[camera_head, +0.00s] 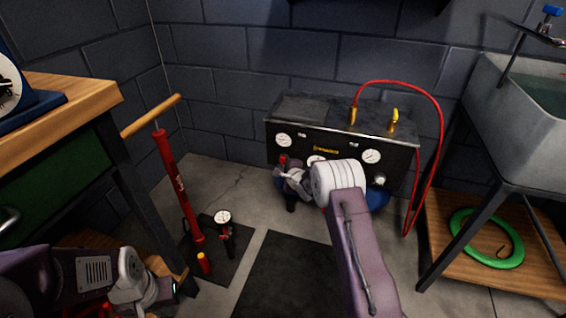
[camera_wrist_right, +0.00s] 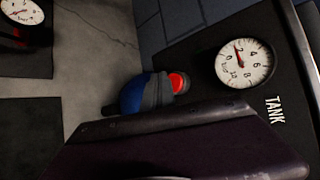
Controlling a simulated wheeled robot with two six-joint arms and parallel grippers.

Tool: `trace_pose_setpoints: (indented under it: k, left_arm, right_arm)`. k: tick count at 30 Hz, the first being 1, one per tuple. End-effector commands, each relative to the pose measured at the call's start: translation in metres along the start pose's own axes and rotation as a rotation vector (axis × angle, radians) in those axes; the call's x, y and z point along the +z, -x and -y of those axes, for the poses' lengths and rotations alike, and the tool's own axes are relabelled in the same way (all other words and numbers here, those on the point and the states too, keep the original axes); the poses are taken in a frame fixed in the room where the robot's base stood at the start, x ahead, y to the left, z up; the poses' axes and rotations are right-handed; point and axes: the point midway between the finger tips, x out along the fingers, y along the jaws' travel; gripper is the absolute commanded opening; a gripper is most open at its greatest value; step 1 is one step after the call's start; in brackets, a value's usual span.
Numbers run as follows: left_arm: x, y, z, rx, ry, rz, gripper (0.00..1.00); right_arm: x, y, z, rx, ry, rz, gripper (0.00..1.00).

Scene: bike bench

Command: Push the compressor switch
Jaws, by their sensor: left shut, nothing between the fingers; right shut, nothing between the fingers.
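The compressor (camera_head: 340,128) is a dark box with gauges on its front panel, standing against the back wall. A red round switch (camera_head: 283,160) shows below its left gauge (camera_head: 284,140). My right gripper (camera_head: 281,176) is shut and empty, just below and in front of the switch; I cannot tell if they touch. In the right wrist view the red switch (camera_wrist_right: 179,82) is beside a gauge marked TANK (camera_wrist_right: 245,62), above a purple-dark part that covers the lower picture. My left gripper (camera_head: 165,289) is shut and empty at the lower left, far from the compressor.
A red floor pump (camera_head: 180,190) stands on a dark mat at left, near the wooden workbench (camera_head: 60,105). A red hose (camera_head: 440,140) loops over the compressor's right side. A sink (camera_head: 520,120) and a green ring (camera_head: 487,238) on a shelf are at right.

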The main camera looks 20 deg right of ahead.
Motion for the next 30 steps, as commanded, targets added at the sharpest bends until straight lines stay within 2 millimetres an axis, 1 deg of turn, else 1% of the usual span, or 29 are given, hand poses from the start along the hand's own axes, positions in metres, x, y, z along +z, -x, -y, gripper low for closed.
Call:
trace_pose_setpoints:
  k: [25, 30]
  left_arm:
    - [0.0, 0.0001, 0.0, 0.0, 0.0, 0.0, 0.0]
    - [-0.0006, 0.0056, -0.0001, 0.0, 0.0, 0.0, 0.0]
  right_arm:
    - [0.0, 0.0, 0.0, 0.0, 0.0, 0.0, 0.0]
    - [-0.0015, -0.0017, 0.0027, 0.001, 0.0, -0.001, 0.0]
